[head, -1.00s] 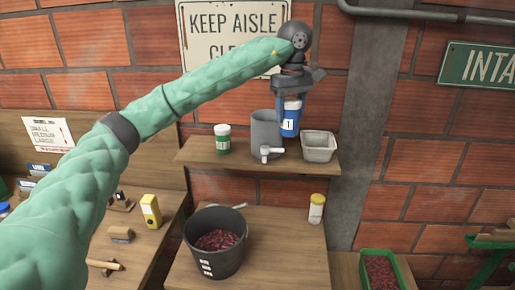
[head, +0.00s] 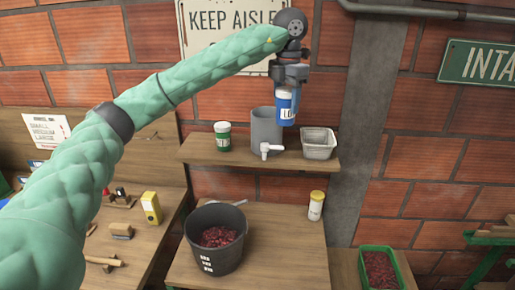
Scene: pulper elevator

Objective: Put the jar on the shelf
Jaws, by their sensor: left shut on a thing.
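My left gripper (head: 288,82) is shut on a blue jar (head: 287,108) with a white label, and its fingers hide the jar's top. The jar hangs upright in front of the wall shelf (head: 228,158), overlapping the right side of a grey cylinder with a white tap (head: 264,128) that stands on the shelf. I cannot tell how far the jar is in front of the cylinder. A green jar with a white lid (head: 223,137) stands on the shelf to the left. My right gripper is not in view.
A metal tray (head: 319,143) stands at the shelf's right end. Bare shelf shows between the green jar and the cylinder. Below are a dark bucket of red berries (head: 216,239) and a yellow-lidded jar (head: 316,206) on a table (head: 280,255).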

